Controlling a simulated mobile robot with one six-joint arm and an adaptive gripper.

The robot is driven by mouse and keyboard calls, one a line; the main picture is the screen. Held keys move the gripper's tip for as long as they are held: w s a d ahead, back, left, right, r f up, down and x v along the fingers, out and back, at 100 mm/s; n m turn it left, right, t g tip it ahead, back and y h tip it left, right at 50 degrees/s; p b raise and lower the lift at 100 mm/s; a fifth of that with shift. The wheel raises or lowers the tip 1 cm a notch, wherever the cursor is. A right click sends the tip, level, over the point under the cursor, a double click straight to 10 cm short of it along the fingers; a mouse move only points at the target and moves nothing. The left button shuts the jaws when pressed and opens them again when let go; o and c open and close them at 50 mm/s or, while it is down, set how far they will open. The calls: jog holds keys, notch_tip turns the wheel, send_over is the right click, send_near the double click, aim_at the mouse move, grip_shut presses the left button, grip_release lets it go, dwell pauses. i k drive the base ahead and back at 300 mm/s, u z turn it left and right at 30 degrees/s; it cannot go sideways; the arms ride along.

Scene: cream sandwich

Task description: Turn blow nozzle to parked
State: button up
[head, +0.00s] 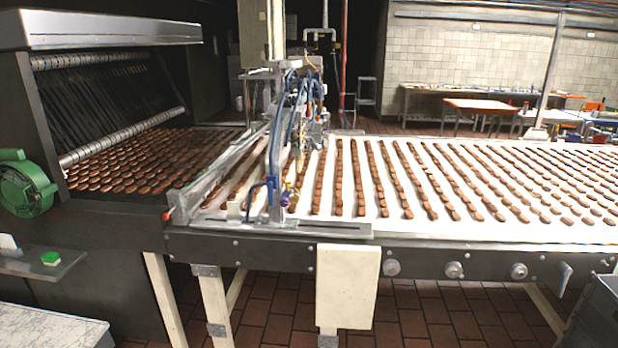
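I cannot pick out the blow nozzle with certainty. A metal frame (274,150) stands across the white conveyor belt, with blue hoses (292,112) and small fittings crowded on it. A blue bent handle-like part (270,190) sits at the near end of this frame. A small purple knob (285,199) is beside it, to the right. Which of these parts belongs to the nozzle, and how it is turned, is too small to tell. My gripper is not in view.
Rows of brown biscuits cover the conveyor belt (322,190). Round knobs (453,270) and a grey lever (565,277) are on its front rail. A dark oven-like machine with a green wheel (24,184) stands at left. A grey bin (598,318) is at lower right. Tiled floor shows below.

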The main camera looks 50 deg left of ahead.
aim_at(287, 187)
jog(key=z, duration=0.05)
jog(key=i, duration=0.8)
jog(key=u, duration=0.5)
jog(key=i, duration=0.6)
jog(key=u, duration=0.75)
jog(key=i, duration=0.4)
jog(key=u, duration=0.25)
jog(key=k, duration=0.95)
jog(key=u, duration=0.15)
jog(key=i, duration=0.2)
